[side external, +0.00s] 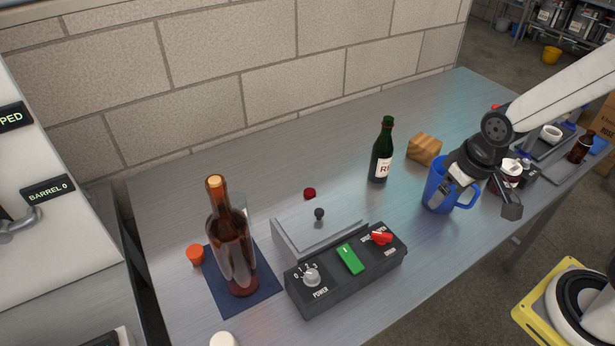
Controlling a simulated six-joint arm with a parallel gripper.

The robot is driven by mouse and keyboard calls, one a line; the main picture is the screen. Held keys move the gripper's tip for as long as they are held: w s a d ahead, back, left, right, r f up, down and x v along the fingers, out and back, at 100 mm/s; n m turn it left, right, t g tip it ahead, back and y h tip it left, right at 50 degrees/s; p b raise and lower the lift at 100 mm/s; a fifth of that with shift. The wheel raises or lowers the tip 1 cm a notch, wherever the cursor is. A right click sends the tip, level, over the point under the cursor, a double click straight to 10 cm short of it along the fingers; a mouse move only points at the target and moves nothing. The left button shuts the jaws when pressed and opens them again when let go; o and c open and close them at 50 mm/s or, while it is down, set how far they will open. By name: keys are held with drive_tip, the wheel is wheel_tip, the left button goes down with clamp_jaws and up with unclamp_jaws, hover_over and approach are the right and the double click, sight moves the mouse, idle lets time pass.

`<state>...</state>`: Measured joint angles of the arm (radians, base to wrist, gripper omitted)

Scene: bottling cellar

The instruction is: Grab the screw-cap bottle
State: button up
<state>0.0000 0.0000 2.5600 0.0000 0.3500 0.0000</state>
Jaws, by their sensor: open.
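A dark green bottle (382,154) with a dark cap and a white label stands upright near the middle of the metal table; it looks like the screw-cap bottle. A taller brown bottle (232,250) with a cork in its neck stands on a dark blue mat (263,301) at the left. My gripper (476,209) is open and points down at the blue mug, right of the green bottle and apart from it. One finger overlaps the mug in the picture; I cannot tell if they touch.
The blue mug (436,187) and a wooden block (424,149) stand right of the green bottle. A control box (345,270) with a knob and switches sits in front. A red cap (309,193) lies nearby. A small brown bottle (582,147) stands far right. Bare table lies behind.

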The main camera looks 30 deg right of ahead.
wheel_tip(320, 180, up, 11)
drive_tip(key=n+t+y, duration=0.3)
drive_tip(key=n+t, duration=0.3)
drive_tip(key=t, duration=0.4)
hover_over(383, 150)
drive_tip(key=w+d, duration=0.2)
drive_tip(key=d, duration=0.3)
drive_tip(key=s+d+f+n+g+y, duration=0.35)
drive_tip(key=f+n+g+y, duration=0.25)
drive_tip(key=y, duration=0.3)
wheel_tip(383, 150, down, 15)
drive_tip(key=a, duration=0.2)
drive_tip(key=shift+w+a+f+h, duration=0.15)
drive_tip(key=shift+w+a+h, duration=0.15)
drive_tip(key=shift+a, duration=0.1)
